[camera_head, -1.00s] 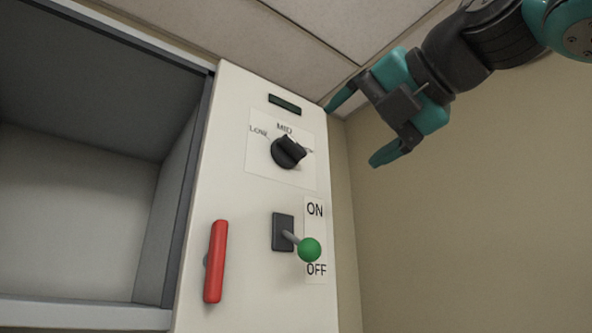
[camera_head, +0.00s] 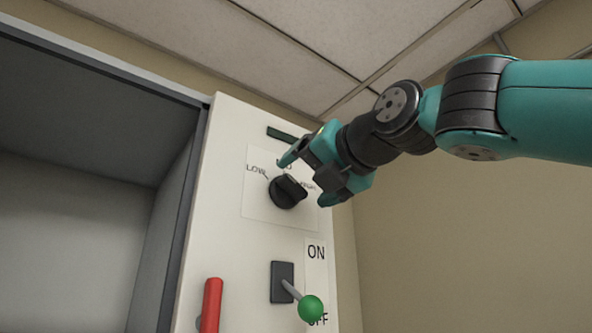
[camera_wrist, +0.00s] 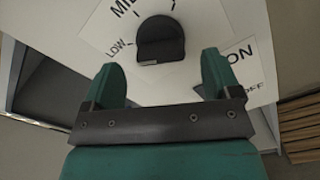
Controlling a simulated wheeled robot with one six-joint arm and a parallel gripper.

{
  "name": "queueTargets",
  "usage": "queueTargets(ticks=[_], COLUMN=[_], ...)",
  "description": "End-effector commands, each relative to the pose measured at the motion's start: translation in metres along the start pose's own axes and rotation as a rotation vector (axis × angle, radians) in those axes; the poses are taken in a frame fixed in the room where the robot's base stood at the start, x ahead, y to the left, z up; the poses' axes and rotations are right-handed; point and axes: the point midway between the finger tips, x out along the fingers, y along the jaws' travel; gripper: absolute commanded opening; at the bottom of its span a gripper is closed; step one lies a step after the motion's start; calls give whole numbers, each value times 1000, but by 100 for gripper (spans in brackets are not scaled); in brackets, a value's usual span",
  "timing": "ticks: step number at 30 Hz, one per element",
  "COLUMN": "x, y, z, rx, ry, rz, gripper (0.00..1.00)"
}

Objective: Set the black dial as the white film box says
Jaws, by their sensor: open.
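The black dial (camera_head: 287,191) sits on a white label plate (camera_head: 256,205) on the pale panel. LOW is printed at its left; the upper and right words are partly covered by my gripper in the head view. In the wrist view the dial (camera_wrist: 160,40) lies ahead of the fingers, with LOW and part of MID readable. My gripper (camera_head: 306,176) is open and empty, close in front of the dial's right side; the wrist view also shows the gripper (camera_wrist: 162,80) with its fingers apart and the dial beyond them. The white film box is not in view.
Below the dial is a lever with a green ball (camera_head: 311,308), near the OFF end of an ON/OFF label (camera_head: 316,275). A red handle (camera_head: 211,305) is at lower left. An open cabinet bay (camera_head: 75,200) lies left. Free space is right of the panel.

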Motion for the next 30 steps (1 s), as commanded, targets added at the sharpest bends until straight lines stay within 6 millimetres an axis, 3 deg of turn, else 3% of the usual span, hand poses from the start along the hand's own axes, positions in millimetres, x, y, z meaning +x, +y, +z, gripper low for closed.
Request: queueTargets(ticks=[6,18,24,30], x=[30,37,36,36], y=[1,0,0,0], z=[2,0,0,0], rx=[1,1,1,6], ry=[1,-1,-1,-1], rz=[-1,0,0,-1], gripper=[83,83,37,34])
